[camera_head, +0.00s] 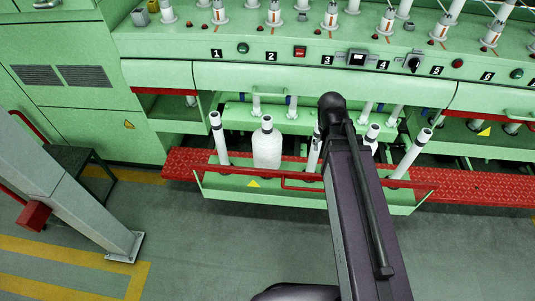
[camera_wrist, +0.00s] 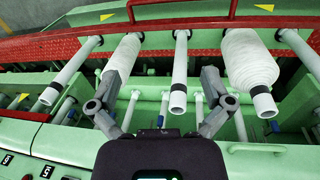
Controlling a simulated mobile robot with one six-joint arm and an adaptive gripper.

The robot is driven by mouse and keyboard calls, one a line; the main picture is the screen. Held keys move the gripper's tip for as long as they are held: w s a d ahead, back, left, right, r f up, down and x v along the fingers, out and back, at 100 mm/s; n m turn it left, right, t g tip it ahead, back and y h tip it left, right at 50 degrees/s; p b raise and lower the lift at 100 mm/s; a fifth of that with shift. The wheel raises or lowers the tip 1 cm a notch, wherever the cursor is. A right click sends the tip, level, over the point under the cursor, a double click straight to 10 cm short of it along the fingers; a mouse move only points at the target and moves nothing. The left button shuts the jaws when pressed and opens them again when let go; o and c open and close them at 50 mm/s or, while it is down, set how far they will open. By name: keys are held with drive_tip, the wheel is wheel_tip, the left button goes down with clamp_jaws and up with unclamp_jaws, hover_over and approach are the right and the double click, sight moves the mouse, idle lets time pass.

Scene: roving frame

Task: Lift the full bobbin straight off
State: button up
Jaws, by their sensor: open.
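A full white bobbin (camera_head: 267,148) stands upright on the left side of the green carriage in the head view. A second full bobbin (camera_head: 368,146) is mostly hidden behind my arm. The wrist view looks from the machine side and shows both wound bobbins, one at left (camera_wrist: 122,58) and one at right (camera_wrist: 247,60). A bare white tube (camera_wrist: 180,75) stands between them. My gripper (camera_wrist: 160,84) is open and empty in the wrist view. Its left finger overlaps the lower end of the left bobbin in the picture; contact cannot be told. The head view hides my gripper.
Bare tubes stand at the left end (camera_head: 218,138) and right end (camera_head: 411,153) of the carriage. A red handle rail (camera_head: 300,187) runs along its front. A green panel with numbered switches (camera_head: 300,50) is above. A grey post (camera_head: 88,205) stands at left. Open floor lies in front.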

drive_tip(key=w+a+f+m+t+h+b, duration=0.1)
drive_tip(key=w+a+f+m+h+b, duration=0.15)
drive_tip(key=w+a+f+b, duration=0.3)
drive_tip(key=m+t+h+b, duration=0.6)
drive_tip(key=t+b, duration=0.2)
drive_tip(key=b, duration=0.5)
approach(264, 124)
drive_tip(key=shift+v, duration=0.75)
drive_tip(key=shift+f, duration=0.15)
drive_tip(key=b+x, duration=0.3)
drive_tip(key=x, duration=0.4)
drive_tip(key=shift+w+d+f, duration=0.15)
drive_tip(key=shift+w+f, duration=0.05)
drive_tip(key=shift+w, duration=0.05)
drive_tip(key=shift+w+d+f, duration=0.1)
drive_tip(key=shift+w+d, duration=0.2)
drive_tip(key=shift+d, duration=0.1)
